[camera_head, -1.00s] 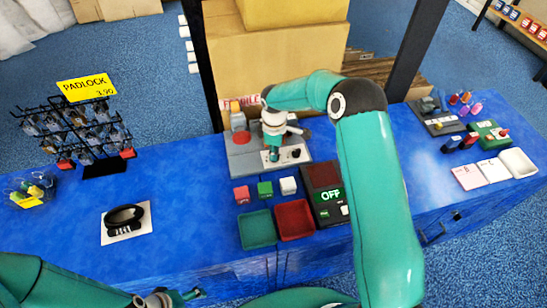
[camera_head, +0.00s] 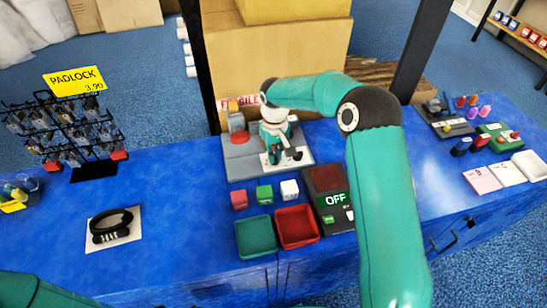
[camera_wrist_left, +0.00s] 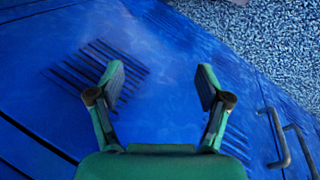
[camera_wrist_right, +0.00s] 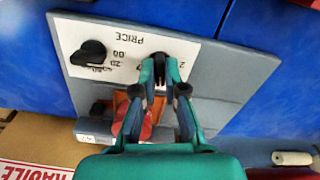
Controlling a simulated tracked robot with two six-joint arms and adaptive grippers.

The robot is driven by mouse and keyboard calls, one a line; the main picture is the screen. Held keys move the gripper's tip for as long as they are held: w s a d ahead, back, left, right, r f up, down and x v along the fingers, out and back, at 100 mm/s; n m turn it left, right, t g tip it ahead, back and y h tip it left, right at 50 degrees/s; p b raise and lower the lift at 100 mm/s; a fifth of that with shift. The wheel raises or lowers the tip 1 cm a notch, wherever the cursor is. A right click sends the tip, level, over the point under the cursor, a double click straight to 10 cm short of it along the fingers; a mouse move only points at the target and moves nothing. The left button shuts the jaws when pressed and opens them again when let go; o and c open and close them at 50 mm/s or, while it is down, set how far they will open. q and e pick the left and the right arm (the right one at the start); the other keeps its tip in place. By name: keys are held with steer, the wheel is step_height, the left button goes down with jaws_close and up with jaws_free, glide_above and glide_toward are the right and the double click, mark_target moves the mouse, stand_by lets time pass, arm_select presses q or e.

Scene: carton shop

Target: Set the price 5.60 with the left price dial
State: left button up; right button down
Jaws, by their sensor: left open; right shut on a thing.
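The price plate (camera_wrist_right: 195,75) bears the word PRICE and two black dials. The free price dial (camera_wrist_right: 88,52) has marks such as .00 and .20 beside it. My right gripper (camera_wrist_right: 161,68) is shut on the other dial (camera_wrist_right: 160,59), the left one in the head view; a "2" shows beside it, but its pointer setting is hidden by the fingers. In the head view my right gripper (camera_head: 273,158) stands over the price plate (camera_head: 268,167). My left gripper (camera_wrist_left: 160,82) is open and empty by the blue counter.
A grey machine with a red round part (camera_head: 240,137) adjoins the plate. Red, green and white blocks (camera_head: 264,193), a green tray (camera_head: 255,237), a red tray (camera_head: 297,227) and an OFF display (camera_head: 335,199) lie in front. A padlock rack (camera_head: 68,135) stands left.

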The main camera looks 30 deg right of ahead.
steer(key=shift+w+r+m+b, duration=0.15)
steer(key=shift+m+b, duration=0.2)
steer(key=shift+m, duration=0.85)
steer(key=c, duration=1.2)
jaws_free()
steer(key=shift+c, duration=0.2)
step_height(320, 180, up, 12)
steer(key=shift+f, duration=0.2)
